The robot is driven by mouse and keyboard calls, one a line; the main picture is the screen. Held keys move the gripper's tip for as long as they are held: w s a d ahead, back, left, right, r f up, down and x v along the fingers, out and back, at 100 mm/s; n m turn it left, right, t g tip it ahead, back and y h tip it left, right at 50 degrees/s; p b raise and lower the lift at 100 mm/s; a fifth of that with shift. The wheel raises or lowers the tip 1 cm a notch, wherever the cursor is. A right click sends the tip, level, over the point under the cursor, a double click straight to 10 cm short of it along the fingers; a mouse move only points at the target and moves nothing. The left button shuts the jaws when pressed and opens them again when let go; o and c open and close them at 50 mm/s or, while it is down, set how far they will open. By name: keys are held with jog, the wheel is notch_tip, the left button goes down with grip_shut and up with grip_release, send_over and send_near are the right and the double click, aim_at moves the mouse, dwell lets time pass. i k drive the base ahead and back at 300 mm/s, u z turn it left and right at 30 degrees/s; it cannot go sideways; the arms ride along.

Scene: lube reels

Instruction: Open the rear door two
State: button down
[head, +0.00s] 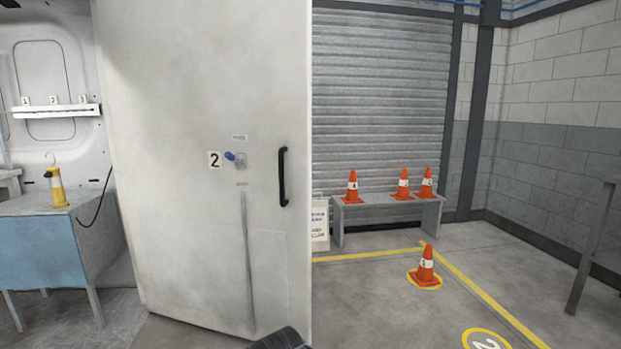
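The rear door two is a tall white panel (190,120) in the middle of the head view, marked with a "2" label (214,159). A black vertical grab handle (282,177) is near the panel's right edge. A white interior shows to the left of the panel. The panel stands at an angle, and its hinges are not visible. My gripper's fingers are not visible. A dark rounded piece, possibly part of my arm, shows at the bottom edge below the door.
Right, several orange cones stand on a grey bench (385,210); another cone (426,266) is on the floor. A white sign (320,225) stands beside the door. The right floor is mostly clear.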

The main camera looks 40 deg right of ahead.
aim_at(220, 245)
jog(key=z, duration=0.2)
jog(key=i, duration=0.85)
jog(key=u, duration=0.2)
